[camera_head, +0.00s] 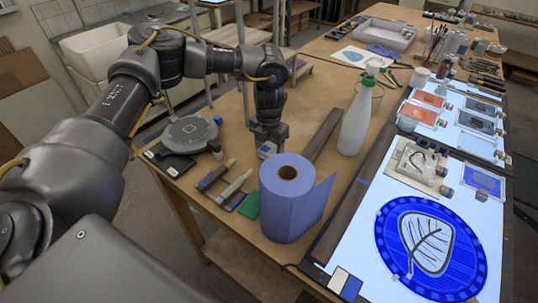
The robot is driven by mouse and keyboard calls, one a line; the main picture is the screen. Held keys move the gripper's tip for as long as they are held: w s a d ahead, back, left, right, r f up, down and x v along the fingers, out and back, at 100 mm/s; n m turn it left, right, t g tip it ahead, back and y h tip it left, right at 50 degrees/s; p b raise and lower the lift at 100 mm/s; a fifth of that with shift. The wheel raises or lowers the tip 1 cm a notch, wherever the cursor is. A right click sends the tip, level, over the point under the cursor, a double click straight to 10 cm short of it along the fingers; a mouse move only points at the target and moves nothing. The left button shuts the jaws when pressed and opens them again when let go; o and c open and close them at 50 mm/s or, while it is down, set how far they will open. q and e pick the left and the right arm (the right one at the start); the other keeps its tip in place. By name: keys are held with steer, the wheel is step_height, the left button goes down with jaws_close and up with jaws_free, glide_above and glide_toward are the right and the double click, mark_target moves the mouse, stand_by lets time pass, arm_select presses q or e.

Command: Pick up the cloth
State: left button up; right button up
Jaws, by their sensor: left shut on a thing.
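My left gripper (269,138) points down over the wooden table, just behind the blue paper roll (290,205). It is shut on a small blue and pale piece (266,150), which looks like the cloth. The roll hides the lower part of this piece, so I cannot tell whether it touches the table. Another blue, crumpled cloth-like piece (384,50) lies at the far end of the table, near the grey tray. My right gripper is not in view.
A white spray bottle (356,122) stands right of the gripper. Several tools (228,185) and a round grey device (188,132) lie to the left. The lit panel (350,235) at right bears a blue round glass piece (395,262) with a leaf design.

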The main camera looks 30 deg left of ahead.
arm_select(q)
steer(key=w+d+r+b, duration=0.3)
steer(key=d+r+b, duration=0.1)
steer(key=d+r, duration=0.7)
steer(key=shift+w+d, duration=0.3)
steer(key=shift+d, duration=1)
